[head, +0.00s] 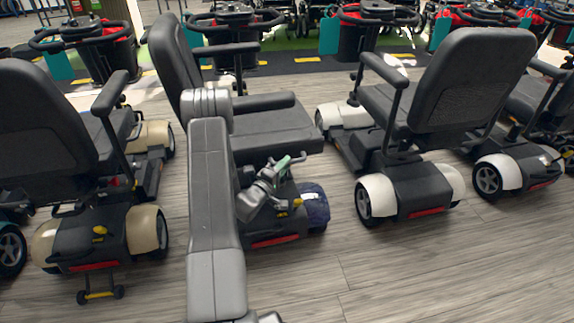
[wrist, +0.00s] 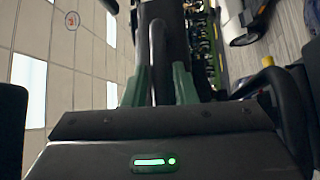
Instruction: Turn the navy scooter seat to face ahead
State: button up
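The navy scooter stands in the middle of the head view, partly behind my arm. Its navy rear fender (head: 313,203) shows at the lower right. Its black seat (head: 268,133) is turned sideways, with the backrest (head: 172,66) on the left and the cushion pointing right. My gripper (head: 293,162), with green fingers, is beside the seat base just under the cushion, at a thin grey lever. In the wrist view, a grey bar (wrist: 158,50) stands between the two green fingers (wrist: 160,85). I cannot tell whether they press on it.
A scooter with beige fenders (head: 147,228) stands close on the left. One with white fenders (head: 378,196) stands on the right, its seat back towards me. Another row of scooters (head: 370,22) stands beyond. Bare wood-look floor (head: 400,270) lies at the front right.

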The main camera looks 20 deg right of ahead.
jog(key=shift+x, duration=1)
grip_shut()
